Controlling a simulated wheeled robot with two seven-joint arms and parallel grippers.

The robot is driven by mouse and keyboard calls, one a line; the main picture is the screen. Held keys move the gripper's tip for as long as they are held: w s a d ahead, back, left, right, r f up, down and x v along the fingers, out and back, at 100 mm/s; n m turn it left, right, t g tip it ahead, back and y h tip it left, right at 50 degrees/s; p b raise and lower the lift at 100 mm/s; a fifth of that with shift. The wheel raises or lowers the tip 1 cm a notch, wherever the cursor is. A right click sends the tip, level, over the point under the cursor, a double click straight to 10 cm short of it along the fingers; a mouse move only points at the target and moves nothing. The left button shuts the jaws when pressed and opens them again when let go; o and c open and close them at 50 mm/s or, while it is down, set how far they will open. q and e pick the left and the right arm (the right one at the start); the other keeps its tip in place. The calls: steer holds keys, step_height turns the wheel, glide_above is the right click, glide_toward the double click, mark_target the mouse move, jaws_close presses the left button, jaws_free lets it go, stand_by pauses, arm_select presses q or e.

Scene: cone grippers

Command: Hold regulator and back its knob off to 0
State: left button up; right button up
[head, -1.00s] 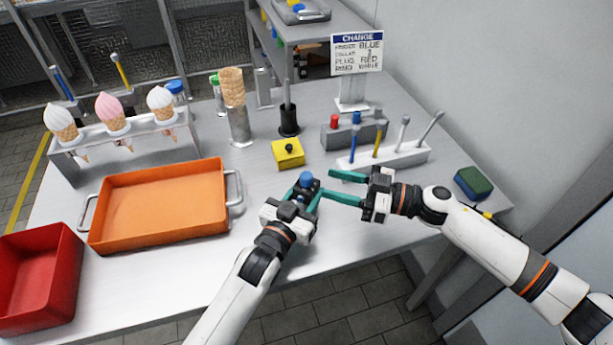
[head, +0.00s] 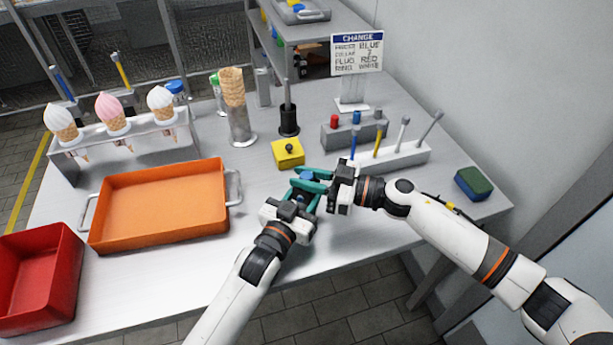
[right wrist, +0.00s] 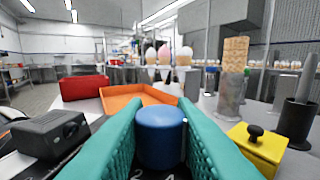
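The regulator stands upright near the front of the grey table, with a blue knob (head: 306,176) on top. Its body is mostly hidden by my grippers. My left gripper (head: 301,194) is shut on the regulator body from the front. My right gripper (head: 310,179) reaches in from the right, with its teal fingers on both sides of the knob. In the right wrist view the blue knob (right wrist: 161,135) sits between the fingertips and both fingers appear to touch it. Parts of dial marks show below the knob, but the reading is hidden.
A yellow box (head: 288,153) with a black knob stands just behind the grippers. An orange tray (head: 160,205) and red bin (head: 40,280) lie left. A tool rack (head: 400,157), a sign (head: 357,54) and a green-blue sponge (head: 473,183) are right. The front right table is clear.

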steer(key=shift+c, duration=0.7)
steer(key=shift+m+t+h, duration=0.5)
steer(key=shift+m+t, duration=0.3)
steer(key=shift+t, duration=0.4)
steer(key=o, duration=1)
steer(key=v, duration=1.2)
